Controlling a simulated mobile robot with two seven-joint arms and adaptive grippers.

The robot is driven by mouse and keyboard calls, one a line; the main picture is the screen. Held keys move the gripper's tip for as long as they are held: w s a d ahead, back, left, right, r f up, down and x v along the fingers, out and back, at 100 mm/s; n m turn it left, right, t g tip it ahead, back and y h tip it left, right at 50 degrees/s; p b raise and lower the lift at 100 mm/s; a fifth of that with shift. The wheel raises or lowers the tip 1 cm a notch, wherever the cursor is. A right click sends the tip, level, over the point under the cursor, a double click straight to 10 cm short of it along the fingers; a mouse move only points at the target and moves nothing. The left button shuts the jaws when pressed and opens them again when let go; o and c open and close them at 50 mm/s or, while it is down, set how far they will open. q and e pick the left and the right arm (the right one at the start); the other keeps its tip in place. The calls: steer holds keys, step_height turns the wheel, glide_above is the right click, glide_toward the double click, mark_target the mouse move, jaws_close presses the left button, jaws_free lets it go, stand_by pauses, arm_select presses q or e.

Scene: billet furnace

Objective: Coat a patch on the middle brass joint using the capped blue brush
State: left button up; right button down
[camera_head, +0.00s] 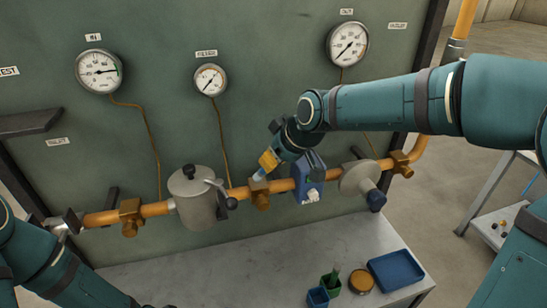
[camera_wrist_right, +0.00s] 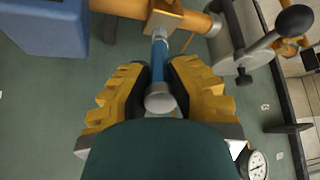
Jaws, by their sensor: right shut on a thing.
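The middle brass joint (camera_head: 260,196) sits on the orange pipe between a grey pot-shaped valve body and a blue box. My right gripper (camera_head: 268,164) is shut on the blue brush (camera_wrist_right: 160,58), just above and in front of that joint. The brush's pale end (camera_head: 258,177) points at the joint. In the right wrist view, the brush lies between the yellow fingers (camera_wrist_right: 160,74), its round grey end toward me and its far end at the brass joint (camera_wrist_right: 166,19). I cannot tell whether it touches. Any coated patch is too small to see. My left gripper is out of view.
The grey valve body (camera_head: 197,208) with its lever is left of the joint, and the blue box (camera_head: 308,178) is close on its right. Other brass joints sit at left (camera_head: 130,218) and right (camera_head: 400,164).

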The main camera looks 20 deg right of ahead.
steer(key=shift+w+b, duration=0.3)
steer(key=shift+w, duration=0.2)
stand_by(0.8)
steer(key=shift+r+p, duration=2)
steer(key=shift+r, duration=1.05)
